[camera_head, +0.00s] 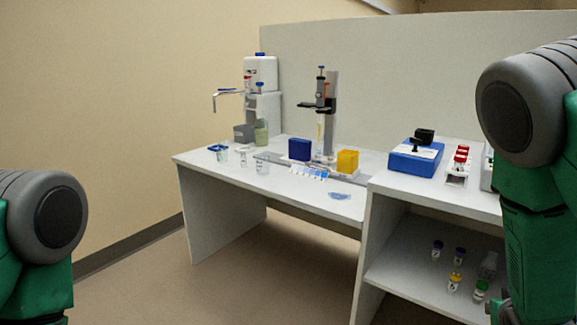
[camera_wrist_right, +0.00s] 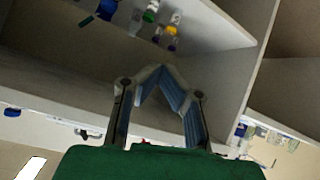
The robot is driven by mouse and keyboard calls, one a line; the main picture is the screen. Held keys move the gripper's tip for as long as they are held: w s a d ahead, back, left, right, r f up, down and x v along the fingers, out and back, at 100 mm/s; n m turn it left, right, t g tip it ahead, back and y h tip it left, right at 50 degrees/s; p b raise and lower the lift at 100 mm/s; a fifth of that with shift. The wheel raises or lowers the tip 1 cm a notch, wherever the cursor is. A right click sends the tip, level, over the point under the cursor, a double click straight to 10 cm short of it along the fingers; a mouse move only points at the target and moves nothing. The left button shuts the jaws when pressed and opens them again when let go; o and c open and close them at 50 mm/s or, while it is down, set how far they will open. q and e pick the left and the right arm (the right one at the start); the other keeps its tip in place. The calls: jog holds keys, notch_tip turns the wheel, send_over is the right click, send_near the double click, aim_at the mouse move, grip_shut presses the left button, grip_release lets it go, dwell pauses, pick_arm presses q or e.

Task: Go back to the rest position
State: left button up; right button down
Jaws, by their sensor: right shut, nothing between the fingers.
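My right gripper (camera_wrist_right: 157,72) shows in the right wrist view, its fingers drawn together at the tips with nothing between them. It is in front of the shelf unit, apart from the bottles, and touches nothing that I can see. In the head view my green and grey right arm stands at the right edge, and its gripper is out of sight. My left arm shows at the lower left edge; its gripper is not in view.
A white bench (camera_head: 218,172) carries a dispenser (camera_head: 262,75), a blue box (camera_head: 299,149) and a yellow box (camera_head: 347,161). A blue device (camera_head: 412,163) sits on the higher shelf unit (camera_head: 362,250). Several small bottles stand on its lower shelf (camera_head: 400,270). Floor in front is clear.

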jog(key=s+a+f+n+g+y, duration=0.1)
jog(key=s+a+f+g+y, duration=0.1)
jog(key=s+a+f, duration=0.3)
jog(key=s+a+f+n+g+y, duration=0.2)
jog(key=s+a+f, duration=0.3)
jog(key=s, duration=0.8)
jog(key=s+a+f+n+g+y+p, duration=0.1)
jog(key=s+a+f+g, duration=0.3)
jog(key=s+a, duration=0.5)
notch_tip(320, 180, down, 2)
jog(key=shift+f+n+y, duration=0.1)
jog(key=shift+n+y, duration=0.2)
jog(key=shift+y, duration=0.2)
jog(key=shift+s, duration=0.1)
